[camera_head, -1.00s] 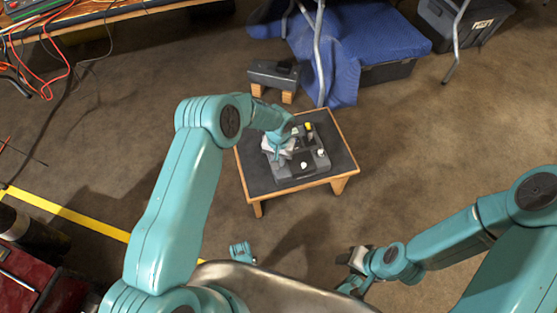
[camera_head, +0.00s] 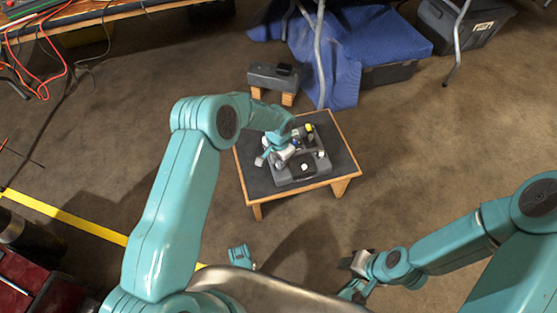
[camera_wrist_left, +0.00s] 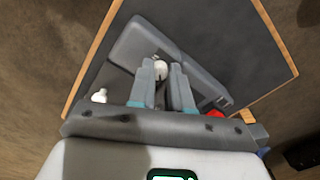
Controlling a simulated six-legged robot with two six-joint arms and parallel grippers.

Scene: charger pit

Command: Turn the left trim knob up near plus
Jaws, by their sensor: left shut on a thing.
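A grey control box (camera_head: 312,172) with small knobs lies on a low dark-topped table. It also shows in the left wrist view (camera_wrist_left: 135,38). My left gripper (camera_head: 284,155) is over the box's left part, reaching down. In the left wrist view its two fingers (camera_wrist_left: 161,75) are shut on a pale knob (camera_wrist_left: 160,68), which shows between the tips. The fingers hide much of the knob, and I cannot read any plus mark. Another white knob (camera_head: 304,167) stands near the box's front. My right gripper (camera_head: 352,272) hangs low, apart from the table; its jaws are unclear.
The low table (camera_head: 345,178) has a wooden rim and bare top around the box. A yellow-topped part (camera_head: 309,128) rises at the box's back. Behind stand a small grey block on wooden feet (camera_head: 272,78) and a blue cloth (camera_head: 345,60). Floor to the right is clear.

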